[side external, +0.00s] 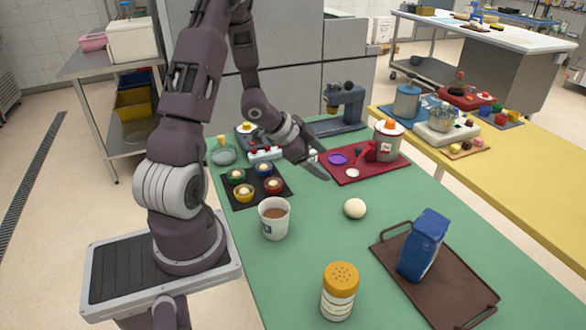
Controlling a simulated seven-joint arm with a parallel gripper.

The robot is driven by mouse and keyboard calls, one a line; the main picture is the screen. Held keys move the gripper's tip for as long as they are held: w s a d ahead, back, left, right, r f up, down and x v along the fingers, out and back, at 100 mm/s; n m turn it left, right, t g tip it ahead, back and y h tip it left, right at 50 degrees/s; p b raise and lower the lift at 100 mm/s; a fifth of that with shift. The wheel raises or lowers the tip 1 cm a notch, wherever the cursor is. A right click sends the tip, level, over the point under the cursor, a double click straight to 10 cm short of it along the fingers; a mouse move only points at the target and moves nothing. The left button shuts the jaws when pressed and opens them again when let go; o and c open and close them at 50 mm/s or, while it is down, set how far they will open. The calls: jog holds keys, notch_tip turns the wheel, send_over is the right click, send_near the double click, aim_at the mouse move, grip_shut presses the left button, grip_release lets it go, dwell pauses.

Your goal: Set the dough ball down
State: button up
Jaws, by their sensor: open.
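The dough ball (354,208), pale and round, rests on the green table in the side external view, between the white cup and the brown tray. My gripper (322,172) is above the table, up and to the left of the ball in the picture. It is open and apart from the ball, and nothing shows between its fingers. The fingers are small in this view and partly hidden by my wrist.
A white cup (274,220) with brown contents stands left of the ball. A brown tray (470,300) holds a blue carton (424,245). An orange-lidded shaker (340,290) stands in front. A dark mat (240,200) with several small bowls and a red mat (350,176) lie behind.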

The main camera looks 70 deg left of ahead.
jog(key=s+d+r+n+g+y, duration=0.15)
jog(key=d+r, duration=0.25)
jog(key=r, duration=0.4)
jog(key=s+d+r+n+y, duration=0.2)
jog(key=s+d+r+y, duration=0.15)
jog(key=r, duration=0.55)
jog(key=s+d+r+n+h, duration=0.1)
jog(key=s+d+h, duration=0.1)
jog(key=s+d, duration=0.5)
jog(key=s+d+r+g+h, duration=0.1)
jog(key=s+d+h, duration=0.1)
jog(key=s+d, duration=0.5)
jog(key=shift+s+d+r+n+h, duration=0.35)
jog(key=shift+s+d+r+h, duration=0.05)
jog(key=shift+s, duration=0.1)
